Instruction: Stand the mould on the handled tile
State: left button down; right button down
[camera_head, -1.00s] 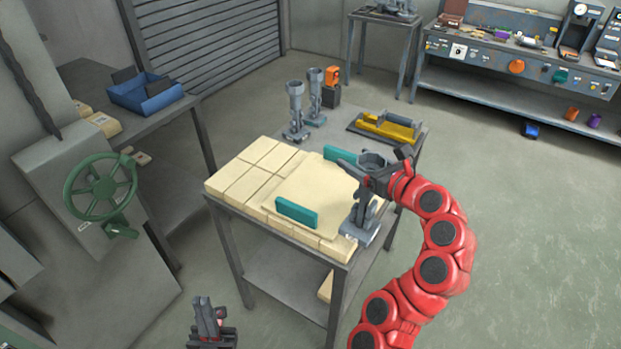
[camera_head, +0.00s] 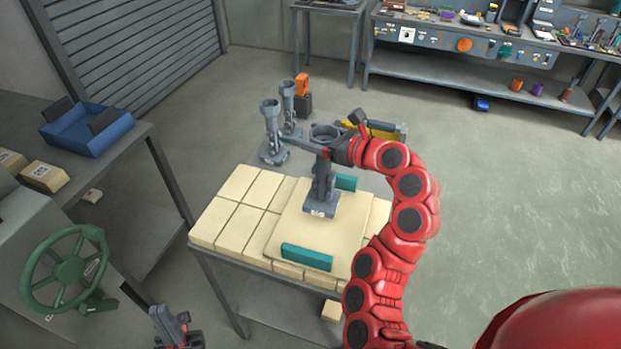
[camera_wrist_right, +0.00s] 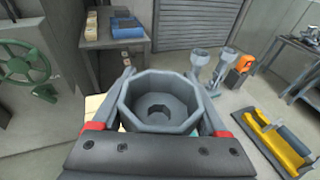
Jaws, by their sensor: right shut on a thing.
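The grey mould (camera_head: 323,180) has an eight-sided funnel cup on top and a square foot. My right gripper (camera_head: 318,145) is shut on it just below the cup, which also shows between the fingers in the right wrist view (camera_wrist_right: 158,92). The mould is upright over the handled tile (camera_head: 288,228), a cream slab with a teal handle (camera_head: 306,257) at the front and another (camera_head: 346,182) behind. I cannot tell whether the foot touches the tile. My left gripper (camera_head: 172,322) is low at the bottom left, away from the table; its jaw state is unclear.
Cream bricks (camera_head: 228,220) cover the table under and left of the tile. Two similar grey moulds (camera_head: 271,130) (camera_head: 289,105) stand behind, near an orange device (camera_head: 302,84). A yellow tool (camera_head: 384,130) lies behind my right wrist.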

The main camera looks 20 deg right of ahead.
aim_at(330, 165)
notch_tip(330, 165, down, 7)
jog(key=p, duration=0.1)
jog(key=shift+s+r+p, duration=0.15)
jog(key=shift+p, duration=0.2)
jog(key=shift+d, duration=0.1)
grip_release()
jog(key=b+v, duration=0.3)
jog(key=v, duration=0.5)
jog(key=shift+d, duration=0.1)
jog(key=shift+p+v, duration=0.55)
jog(key=shift+v, duration=1.45)
